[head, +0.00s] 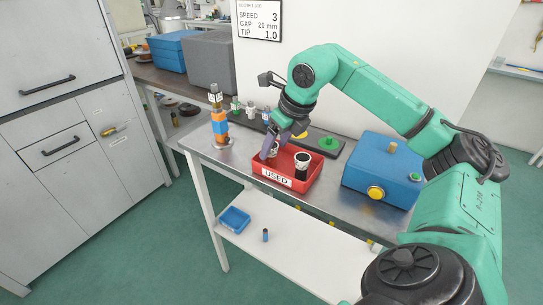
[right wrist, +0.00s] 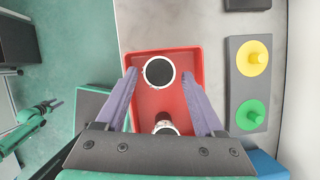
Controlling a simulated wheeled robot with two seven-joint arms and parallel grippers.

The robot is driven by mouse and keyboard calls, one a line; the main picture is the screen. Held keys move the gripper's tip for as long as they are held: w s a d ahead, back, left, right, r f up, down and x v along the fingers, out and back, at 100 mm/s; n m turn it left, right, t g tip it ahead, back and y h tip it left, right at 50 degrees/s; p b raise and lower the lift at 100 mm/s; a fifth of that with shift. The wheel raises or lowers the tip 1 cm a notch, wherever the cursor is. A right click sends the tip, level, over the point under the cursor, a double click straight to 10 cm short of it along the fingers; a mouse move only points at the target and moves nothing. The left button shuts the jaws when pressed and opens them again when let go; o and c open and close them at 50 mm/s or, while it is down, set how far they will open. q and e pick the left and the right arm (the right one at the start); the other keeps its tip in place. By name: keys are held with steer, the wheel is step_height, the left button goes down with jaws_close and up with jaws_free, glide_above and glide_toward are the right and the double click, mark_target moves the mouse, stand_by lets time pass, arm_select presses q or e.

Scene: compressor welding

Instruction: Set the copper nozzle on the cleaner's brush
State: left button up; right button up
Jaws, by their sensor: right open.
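My right gripper (head: 272,150) reaches down over the red tray labelled USED (head: 270,174). In the right wrist view its two purple fingers (right wrist: 159,73) are apart, one on each side of a dark cup with a pale top (right wrist: 158,70). A second, white-and-dark piece (right wrist: 165,124) lies nearer the palm in the tray. In the head view one dark cup with a white rim (head: 302,165) stands in the tray. A blue box (head: 380,168) with a tan peg (head: 392,147) and a yellow knob stands to the right. I cannot tell which piece is the copper nozzle.
An orange and blue stack (head: 219,122) stands at the table's left. Behind the tray is a dark rack (head: 256,122) with several small pieces. Yellow and green buttons (right wrist: 250,115) lie beyond the tray. A small green arm (right wrist: 30,118), likely my left one, shows at the left.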

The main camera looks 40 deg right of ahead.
mark_target(271, 152)
steer(key=x, duration=0.3)
steer(key=shift+a, duration=0.15)
steer(key=shift+w+f, duration=0.15)
steer(key=shift+f, duration=0.1)
jaws_close()
steer(key=shift+r, duration=0.2)
step_height(271, 152, up, 20)
steer(key=p, duration=0.7)
steer(key=c, duration=1.1)
jaws_free()
steer(key=shift+f, duration=0.15)
jaws_close()
